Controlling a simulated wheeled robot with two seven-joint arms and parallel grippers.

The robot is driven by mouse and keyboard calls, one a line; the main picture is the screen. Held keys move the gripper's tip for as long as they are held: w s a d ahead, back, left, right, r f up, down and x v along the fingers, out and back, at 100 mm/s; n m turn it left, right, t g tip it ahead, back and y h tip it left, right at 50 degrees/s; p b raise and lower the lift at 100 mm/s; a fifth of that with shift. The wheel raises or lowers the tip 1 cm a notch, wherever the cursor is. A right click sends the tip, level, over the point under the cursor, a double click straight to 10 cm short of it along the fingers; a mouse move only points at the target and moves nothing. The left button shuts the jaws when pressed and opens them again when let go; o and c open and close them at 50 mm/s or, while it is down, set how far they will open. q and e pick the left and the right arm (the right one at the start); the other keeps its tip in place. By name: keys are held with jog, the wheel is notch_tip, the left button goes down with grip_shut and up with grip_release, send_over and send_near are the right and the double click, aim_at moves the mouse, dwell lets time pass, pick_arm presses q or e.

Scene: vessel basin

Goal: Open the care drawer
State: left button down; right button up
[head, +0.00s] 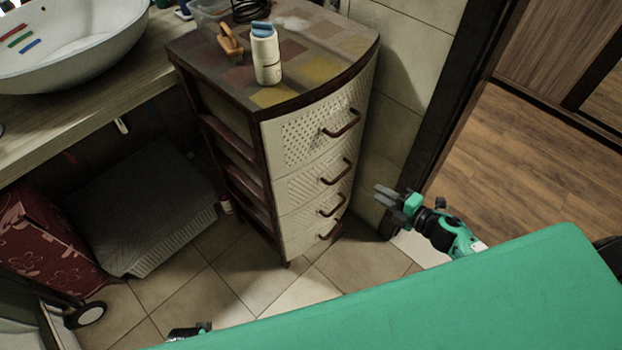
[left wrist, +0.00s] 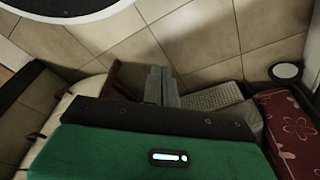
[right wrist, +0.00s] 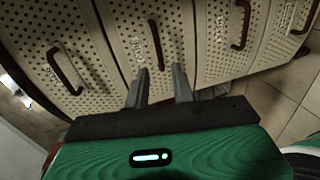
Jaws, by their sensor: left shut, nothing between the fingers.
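A cream drawer cabinet (head: 262,165) with a dark red frame stands against the tiled wall, its drawers all shut. Each front has a dark red handle; the top one (head: 342,124) and the second one (head: 337,172) show clearly. My right gripper (head: 385,194) is open and empty, to the right of the fronts. In the right wrist view its fingers (right wrist: 160,84) point at the second drawer's handle (right wrist: 156,42), without visible contact. My left gripper (left wrist: 162,86) is shut and empty, low near the floor.
A basin (head: 75,45) is on the counter at left. A grey box (head: 140,210) and red patterned box (head: 40,240) are below. Floor before the cabinet is clear.

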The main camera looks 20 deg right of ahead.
aim_at(345, 172)
jog(key=x, duration=1.4)
jog(key=shift+a+r, duration=0.15)
jog(key=shift+r, duration=0.1)
jog(key=shift+s, duration=0.1)
grip_shut()
